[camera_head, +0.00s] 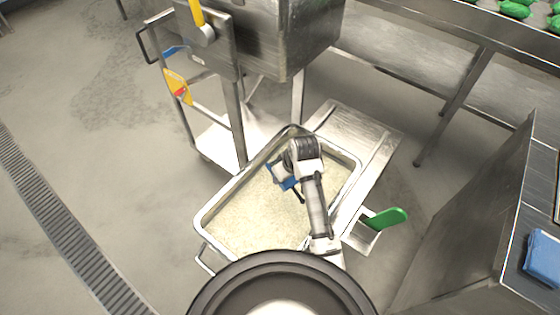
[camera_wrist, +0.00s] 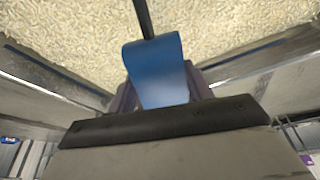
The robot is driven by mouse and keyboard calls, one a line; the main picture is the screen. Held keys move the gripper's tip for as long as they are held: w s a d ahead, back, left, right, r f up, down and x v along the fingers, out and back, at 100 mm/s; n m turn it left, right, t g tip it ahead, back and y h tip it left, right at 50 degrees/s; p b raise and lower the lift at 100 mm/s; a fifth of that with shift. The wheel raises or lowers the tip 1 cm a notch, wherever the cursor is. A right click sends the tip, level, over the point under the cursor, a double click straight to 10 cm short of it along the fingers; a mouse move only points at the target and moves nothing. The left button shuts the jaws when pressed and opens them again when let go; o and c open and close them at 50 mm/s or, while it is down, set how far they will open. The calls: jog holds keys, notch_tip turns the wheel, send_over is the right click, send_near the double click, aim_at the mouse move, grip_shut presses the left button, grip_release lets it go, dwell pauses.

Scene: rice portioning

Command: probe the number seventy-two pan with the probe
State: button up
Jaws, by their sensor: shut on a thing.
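A large steel pan (camera_head: 204,218) full of pale rice stands in the middle of the head view. No number can be read on it. My gripper (camera_head: 284,177) is over the pan, shut on the probe, which has a blue handle (camera_wrist: 157,72) and a thin dark stem (camera_wrist: 144,18). In the wrist view the stem points away over the rice (camera_wrist: 70,35). I cannot tell whether its tip is in the rice or above it. The jaws (camera_wrist: 160,98) show in part on both sides of the handle.
A steel machine on a wheeled frame (camera_head: 233,110) stands behind the pan. A green-handled tool (camera_head: 386,218) is at the right of the pan. A steel cabinet with a blue item (camera_head: 543,258) is at the right edge. The floor at left is clear.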

jog(key=s+a+r+n+y+p, duration=0.25)
jog(key=r+n+y, duration=0.25)
jog(key=r+n, duration=0.25)
notch_tip(320, 180, down, 14)
jog(key=b, duration=1)
jog(key=shift+s+d+g, duration=0.2)
jog(key=shift+d+g, duration=0.1)
jog(key=shift+d, duration=0.15)
jog(key=shift+m, duration=0.25)
dwell(4.0)
notch_tip(320, 180, up, 15)
jog(key=p, duration=0.9)
jog(key=shift+p, duration=0.4)
